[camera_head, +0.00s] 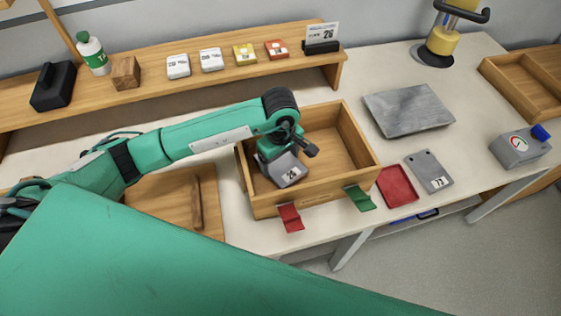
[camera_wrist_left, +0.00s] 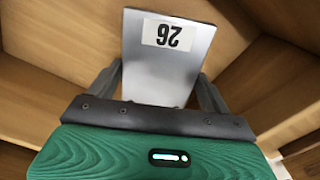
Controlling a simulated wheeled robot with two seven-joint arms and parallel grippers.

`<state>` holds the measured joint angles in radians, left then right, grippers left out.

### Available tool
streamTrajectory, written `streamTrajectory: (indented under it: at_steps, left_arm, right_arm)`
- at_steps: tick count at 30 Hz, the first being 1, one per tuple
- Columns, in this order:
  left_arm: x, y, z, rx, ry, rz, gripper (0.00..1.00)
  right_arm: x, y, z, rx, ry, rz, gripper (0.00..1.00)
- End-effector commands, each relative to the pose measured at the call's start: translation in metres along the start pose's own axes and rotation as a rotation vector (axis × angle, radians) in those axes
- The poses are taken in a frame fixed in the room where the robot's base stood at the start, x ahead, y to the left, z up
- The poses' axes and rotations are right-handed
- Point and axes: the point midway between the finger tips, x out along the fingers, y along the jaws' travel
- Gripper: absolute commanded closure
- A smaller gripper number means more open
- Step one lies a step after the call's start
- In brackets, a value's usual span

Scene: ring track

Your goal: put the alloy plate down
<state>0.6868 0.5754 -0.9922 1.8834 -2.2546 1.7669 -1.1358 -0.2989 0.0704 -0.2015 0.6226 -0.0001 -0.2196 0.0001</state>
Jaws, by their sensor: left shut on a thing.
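The alloy plate, a grey metal piece with a white label marked 26, is in my left gripper (camera_head: 278,158). In the head view the plate (camera_head: 287,171) is inside or just above the left part of a wooden box (camera_head: 330,186). In the left wrist view the plate (camera_wrist_left: 166,62) stands out between the two dark fingers of my left gripper (camera_wrist_left: 160,92), with wooden walls around it. I cannot tell whether the plate touches the box floor. My right gripper is not in view.
A shelf (camera_head: 200,82) runs along the back.

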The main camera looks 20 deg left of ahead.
Motion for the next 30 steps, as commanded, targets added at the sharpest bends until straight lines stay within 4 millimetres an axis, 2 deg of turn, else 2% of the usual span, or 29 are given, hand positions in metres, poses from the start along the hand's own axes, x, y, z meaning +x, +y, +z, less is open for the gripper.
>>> streamTrajectory:
  at_steps: [5,16,17,19,30]
  left_arm:
    - [0.022,0.000,0.001,0.000,-0.002,0.001,0.57]
    - [0.027,0.001,0.000,0.000,0.000,0.002,0.57]
    - [0.027,0.000,0.000,0.000,0.000,0.001,0.15]
    - [0.026,0.000,0.000,0.000,0.000,0.001,0.01]
    - [0.020,0.001,0.000,0.000,0.000,0.002,0.00]
  right_arm:
    - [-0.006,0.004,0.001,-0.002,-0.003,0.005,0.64]
    - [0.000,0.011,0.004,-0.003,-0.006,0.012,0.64]
    - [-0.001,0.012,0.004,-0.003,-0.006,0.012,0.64]
    - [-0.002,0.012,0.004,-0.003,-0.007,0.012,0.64]
    - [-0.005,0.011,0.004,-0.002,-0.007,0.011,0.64]
